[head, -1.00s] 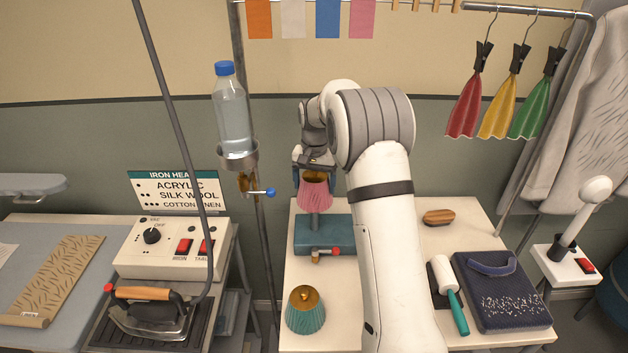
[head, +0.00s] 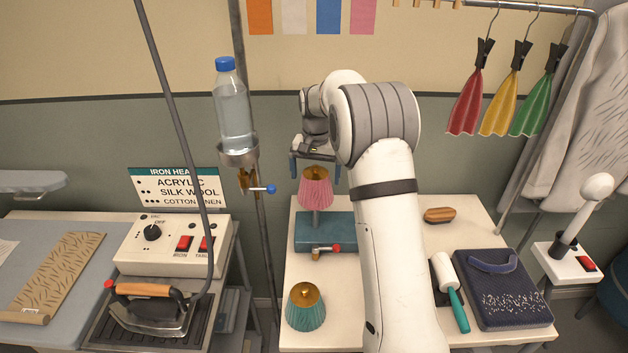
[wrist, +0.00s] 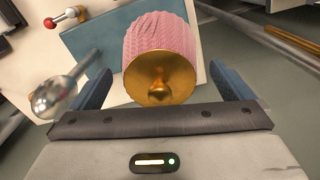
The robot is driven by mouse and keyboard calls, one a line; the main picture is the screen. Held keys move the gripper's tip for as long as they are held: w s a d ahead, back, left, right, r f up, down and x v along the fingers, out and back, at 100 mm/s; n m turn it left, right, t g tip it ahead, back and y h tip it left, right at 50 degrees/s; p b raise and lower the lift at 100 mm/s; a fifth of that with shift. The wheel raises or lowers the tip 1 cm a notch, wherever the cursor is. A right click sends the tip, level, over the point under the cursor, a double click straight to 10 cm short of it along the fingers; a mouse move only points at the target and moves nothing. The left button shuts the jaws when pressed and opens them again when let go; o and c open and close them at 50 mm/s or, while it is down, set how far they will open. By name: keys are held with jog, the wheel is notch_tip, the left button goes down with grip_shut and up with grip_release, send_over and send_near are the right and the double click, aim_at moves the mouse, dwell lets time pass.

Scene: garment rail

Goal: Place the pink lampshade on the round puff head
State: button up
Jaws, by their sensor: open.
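The pink lampshade (head: 315,190), pleated with a gold top, sits upright on a post over the teal block (head: 308,232). What is inside it is hidden. My gripper (head: 315,172) is open and empty just above and behind the shade. In the wrist view the shade (wrist: 160,42) shows its gold cap between the spread blue fingers (wrist: 232,84), with gaps at both sides. A bare silver ball (wrist: 54,98) on a rod stands at the left of the wrist view, near a finger. It looks like a round puff head; my arm hides it in the head view.
A teal lampshade (head: 306,308) stands at the table's front left. A red-knobbed valve (head: 336,248) juts from the block's front. A bottle (head: 233,115) hangs on a pole at left. A brush (head: 439,215), lint roller (head: 450,290) and navy folded cloth (head: 500,290) lie at right.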

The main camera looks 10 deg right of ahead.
notch_tip(320, 180, up, 10)
jog(key=shift+s+f+b, duration=0.1)
jog(key=shift+s+b, duration=0.05)
jog(key=shift+b, duration=0.45)
jog(key=s+r+n+t, duration=0.1)
jog(key=s+r, duration=0.2)
jog(key=s, duration=0.6)
jog(key=s+r+n+t, duration=0.1)
jog(key=s+r, duration=0.2)
jog(key=s, duration=0.6)
jog(key=s+f+n+t, duration=0.1)
jog(key=s+f, duration=0.3)
jog(key=s, duration=0.6)
jog(key=s+f+n, duration=0.2)
jog(key=s+f, duration=0.1)
jog(key=s, duration=0.7)
jog(key=shift+a+f+t, duration=0.3)
jog(key=shift+f+t, duration=0.1)
jog(key=shift+s, duration=0.1)
notch_tip(320, 180, down, 3)
jog(key=b, duration=0.2)
jog(key=shift+d+f+b, duration=0.1)
jog(key=shift+f+b, duration=0.05)
jog(key=shift+b, duration=0.25)
